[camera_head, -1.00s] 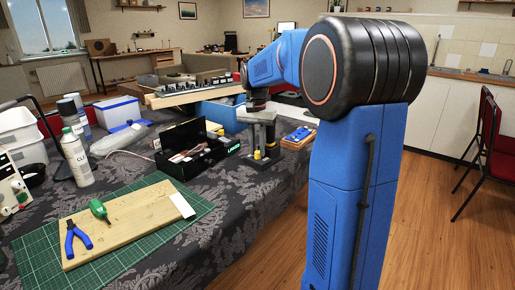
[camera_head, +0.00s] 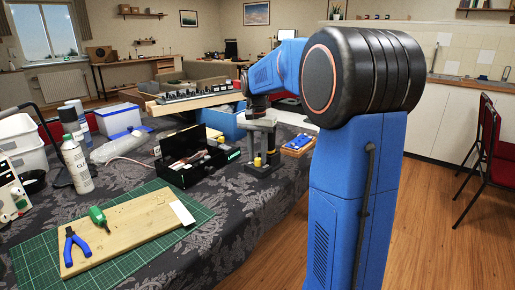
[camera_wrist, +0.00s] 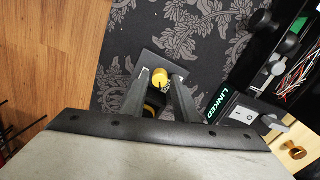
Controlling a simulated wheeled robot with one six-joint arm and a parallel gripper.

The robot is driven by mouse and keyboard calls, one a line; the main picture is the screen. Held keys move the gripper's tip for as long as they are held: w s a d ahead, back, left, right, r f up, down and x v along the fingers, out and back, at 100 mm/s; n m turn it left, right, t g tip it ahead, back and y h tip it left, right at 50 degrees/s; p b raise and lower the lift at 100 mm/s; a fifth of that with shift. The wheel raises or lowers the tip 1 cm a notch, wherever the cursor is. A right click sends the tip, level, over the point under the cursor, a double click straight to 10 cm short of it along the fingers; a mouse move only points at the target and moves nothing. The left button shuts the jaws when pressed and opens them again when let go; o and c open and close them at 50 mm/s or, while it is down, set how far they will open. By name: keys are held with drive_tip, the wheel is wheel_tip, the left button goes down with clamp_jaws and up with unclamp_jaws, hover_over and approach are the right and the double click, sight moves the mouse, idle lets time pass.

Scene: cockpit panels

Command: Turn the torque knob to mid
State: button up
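The yellow round knob (camera_wrist: 160,78) with a dark pointer line sits on a grey plate (camera_wrist: 172,62) in the wrist view. A yellow part also shows low by my gripper in the head view (camera_head: 257,162). My gripper (camera_wrist: 161,88) points down at it, with its two grey fingers apart on either side of the knob. I cannot tell whether the fingers touch it. Another black and yellow part (camera_wrist: 151,108) shows between the fingers, nearer my wrist. No lettering around the knob is readable.
A black box with wires (camera_head: 190,168) and a green lit "LINKED" panel (camera_wrist: 217,106) stands beside my gripper. A wooden board (camera_head: 120,230) with pliers lies front left. Open floor is right of the table.

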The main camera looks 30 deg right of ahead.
wheel_tip(320, 180, up, 17)
drive_tip(key=shift+w+a+r, duration=0.15)
drive_tip(key=shift+w+r, duration=0.05)
idle(0.4)
idle(0.4)
drive_tip(key=s+a+f+n+t, duration=0.1)
drive_tip(key=s+a+f+n, duration=0.3)
drive_tip(key=s, duration=0.4)
drive_tip(key=s+a+f+n+t, duration=0.2)
drive_tip(key=s+a+f, duration=0.2)
drive_tip(key=s+a, duration=0.3)
drive_tip(key=s+a+f+n+t, duration=0.1)
drive_tip(key=s+a+f+n, duration=0.1)
drive_tip(key=s+f, duration=0.6)
drive_tip(key=s+a+f+n+t, duration=0.1)
drive_tip(key=s+a+f+n, duration=0.1)
drive_tip(key=s+f, duration=0.6)
drive_tip(key=shift+s+a+n, duration=0.35)
drive_tip(key=shift+n, duration=0.15)
